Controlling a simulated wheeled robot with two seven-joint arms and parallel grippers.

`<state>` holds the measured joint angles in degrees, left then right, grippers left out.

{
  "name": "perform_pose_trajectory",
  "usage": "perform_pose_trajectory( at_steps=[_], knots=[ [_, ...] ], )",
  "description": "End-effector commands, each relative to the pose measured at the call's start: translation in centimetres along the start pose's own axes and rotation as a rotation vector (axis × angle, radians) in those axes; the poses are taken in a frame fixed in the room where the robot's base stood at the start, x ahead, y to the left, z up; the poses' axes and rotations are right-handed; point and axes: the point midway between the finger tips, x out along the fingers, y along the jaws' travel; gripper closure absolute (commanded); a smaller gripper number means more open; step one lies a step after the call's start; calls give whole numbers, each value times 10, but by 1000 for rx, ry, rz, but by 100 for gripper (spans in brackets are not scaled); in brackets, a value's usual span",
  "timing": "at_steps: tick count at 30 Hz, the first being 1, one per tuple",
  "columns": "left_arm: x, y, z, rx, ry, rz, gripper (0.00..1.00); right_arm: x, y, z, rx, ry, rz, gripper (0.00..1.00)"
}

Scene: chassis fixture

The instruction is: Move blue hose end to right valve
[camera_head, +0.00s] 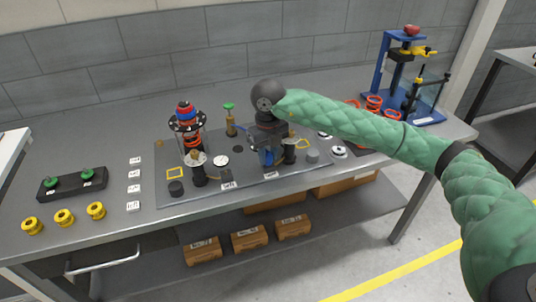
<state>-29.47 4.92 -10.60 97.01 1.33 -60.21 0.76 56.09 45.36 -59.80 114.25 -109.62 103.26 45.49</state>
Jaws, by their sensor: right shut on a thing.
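My right gripper (267,152) comes down over the right half of the grey plate (238,190) on the table. It is shut on a small blue piece, apparently the blue hose end (267,158), which shows low between its fingers. The wrist and fingers hide most of that piece and any hose behind it. A dark fitting with a tan top (290,150), perhaps the right valve, stands just right of the fingers. Whether they touch cannot be told. A brass valve with a green handle (229,118) stands behind and to the left. My left gripper is not in view.
A black stacked fixture with red and blue parts (187,125) stands on the plate's left half. A blue press stand (395,75) is at the back right. Yellow rings (64,217) and a black tray (73,183) lie left.

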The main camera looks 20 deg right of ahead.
Motion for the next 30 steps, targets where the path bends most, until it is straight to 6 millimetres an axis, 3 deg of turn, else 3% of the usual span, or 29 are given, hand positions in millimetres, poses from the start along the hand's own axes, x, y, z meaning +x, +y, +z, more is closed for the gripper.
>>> perform_pose_trajectory(
  at_steps=[17, 18, 21, 30],
  knots=[
    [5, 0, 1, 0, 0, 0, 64, 4, 0, 0, 0, 0, 0, 100],
    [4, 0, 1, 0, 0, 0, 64, 3, 0, 0, 0, 0, 0, 69],
    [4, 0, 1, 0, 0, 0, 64, 3, 0, 0, 0, 0, 0, 49],
    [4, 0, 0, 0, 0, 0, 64, 3, 0, 0, 0, 0, 0, 49]
  ],
)
